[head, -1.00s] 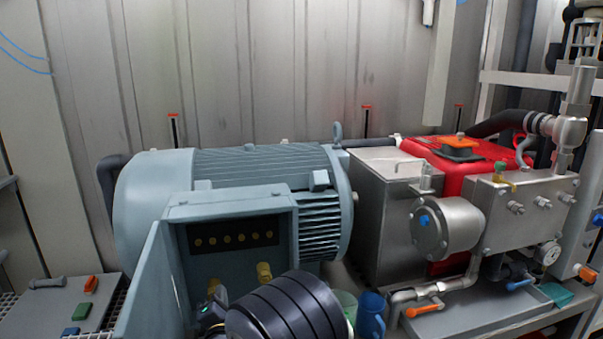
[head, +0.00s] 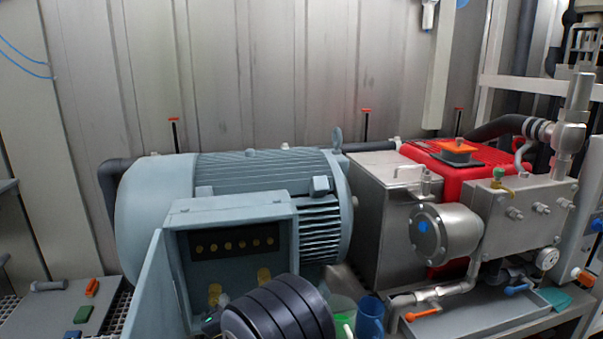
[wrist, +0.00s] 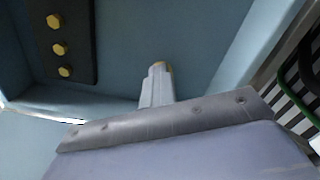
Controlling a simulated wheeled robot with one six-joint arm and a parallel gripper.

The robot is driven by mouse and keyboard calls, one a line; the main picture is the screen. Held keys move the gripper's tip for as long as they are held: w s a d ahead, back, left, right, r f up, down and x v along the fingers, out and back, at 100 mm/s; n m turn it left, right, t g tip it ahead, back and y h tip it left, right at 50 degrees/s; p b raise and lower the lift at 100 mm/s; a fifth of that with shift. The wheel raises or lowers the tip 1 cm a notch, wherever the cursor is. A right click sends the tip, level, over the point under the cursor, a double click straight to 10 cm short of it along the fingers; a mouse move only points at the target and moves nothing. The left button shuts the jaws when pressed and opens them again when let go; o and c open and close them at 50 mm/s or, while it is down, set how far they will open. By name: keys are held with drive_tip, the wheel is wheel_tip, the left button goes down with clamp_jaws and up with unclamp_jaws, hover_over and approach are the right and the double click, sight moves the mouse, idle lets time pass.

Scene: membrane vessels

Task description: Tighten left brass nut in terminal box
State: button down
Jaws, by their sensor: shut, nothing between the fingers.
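The grey-blue terminal box (head: 229,206) on the motor stands open, with a dark strip (head: 235,254) of several small brass nuts inside. Below the strip are two larger brass fittings, a left one (head: 214,292) and a right one (head: 263,274). In the wrist view the strip's nuts (wrist: 59,48) show at upper left. My gripper (wrist: 157,80) is shut and empty inside the box there. A brass edge (wrist: 165,66) shows just behind its fingertips; which fitting it is, and whether they touch, I cannot tell. My dark wrist hides the lower box in the head view.
The box's open door (head: 157,290) stands along the left. A blue mug (head: 370,318) and a green container (head: 342,312) stand right of my wrist. A steel tank (head: 383,215) and a pump assembly (head: 447,234) stand further right.

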drive_tip(key=shift+d+f, duration=0.1)
drive_tip(key=v, duration=0.6)
drive_tip(key=shift+w+d+p, duration=0.1)
drive_tip(key=shift+d+p, duration=0.1)
drive_tip(key=shift+p, duration=0.2)
drive_tip(key=shift+r, duration=0.25)
